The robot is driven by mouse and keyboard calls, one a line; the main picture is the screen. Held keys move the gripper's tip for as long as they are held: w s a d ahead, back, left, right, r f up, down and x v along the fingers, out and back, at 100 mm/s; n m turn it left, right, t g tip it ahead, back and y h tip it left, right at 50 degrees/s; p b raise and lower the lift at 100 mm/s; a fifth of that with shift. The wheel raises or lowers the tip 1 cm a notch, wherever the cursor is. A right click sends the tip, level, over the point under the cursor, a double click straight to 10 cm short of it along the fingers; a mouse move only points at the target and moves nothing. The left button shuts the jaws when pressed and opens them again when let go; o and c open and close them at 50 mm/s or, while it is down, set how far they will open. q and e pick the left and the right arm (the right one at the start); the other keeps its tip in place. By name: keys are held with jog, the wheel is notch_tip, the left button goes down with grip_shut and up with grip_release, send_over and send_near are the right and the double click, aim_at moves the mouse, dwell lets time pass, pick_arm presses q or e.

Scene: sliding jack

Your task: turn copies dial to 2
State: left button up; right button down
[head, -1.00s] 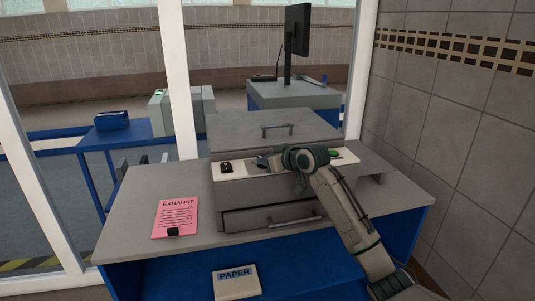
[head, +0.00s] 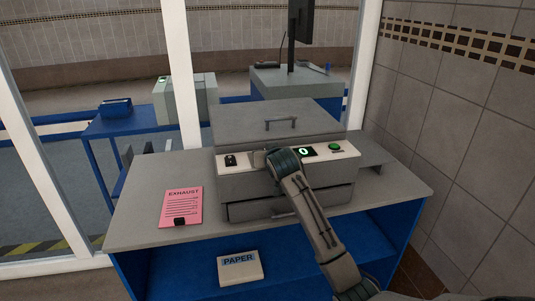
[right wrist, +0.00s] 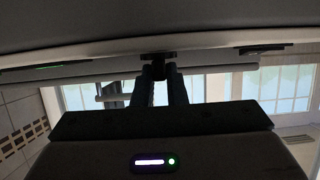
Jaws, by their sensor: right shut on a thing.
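The copier (head: 290,184) is a grey box on a grey desk, with a pale control strip (head: 240,170) along its front top. A small display (head: 306,151) on the strip shows a green 0. My right gripper (head: 262,157) is at the middle of the strip, and my arm covers much of that spot in the head view. In the right wrist view my gripper's two dark fingers (right wrist: 162,75) are shut on a small dark knob (right wrist: 157,57), which looks like the copies dial. The dial is mostly hidden in the head view. My left gripper is out of view.
A black switch (head: 230,160) is left on the strip and a green button (head: 334,146) right. A pink EXHAUST sheet (head: 182,204) lies on the desk (head: 135,226). A PAPER pack (head: 240,267) sits on the blue shelf. A tiled wall (head: 460,160) stands at right.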

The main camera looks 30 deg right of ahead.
jog(key=c, duration=1.5)
grip_release()
jog(key=shift+o, duration=0.2)
jog(key=shift+s+a+r+b, duration=0.15)
jog(key=shift+s+b, duration=0.15)
jog(key=shift+s, duration=0.15)
jog(key=b+v, duration=0.3)
jog(key=v, duration=0.6)
jog(key=shift+s, duration=0.35)
jog(key=shift+a+r, duration=0.1)
jog(key=shift+r, duration=0.05)
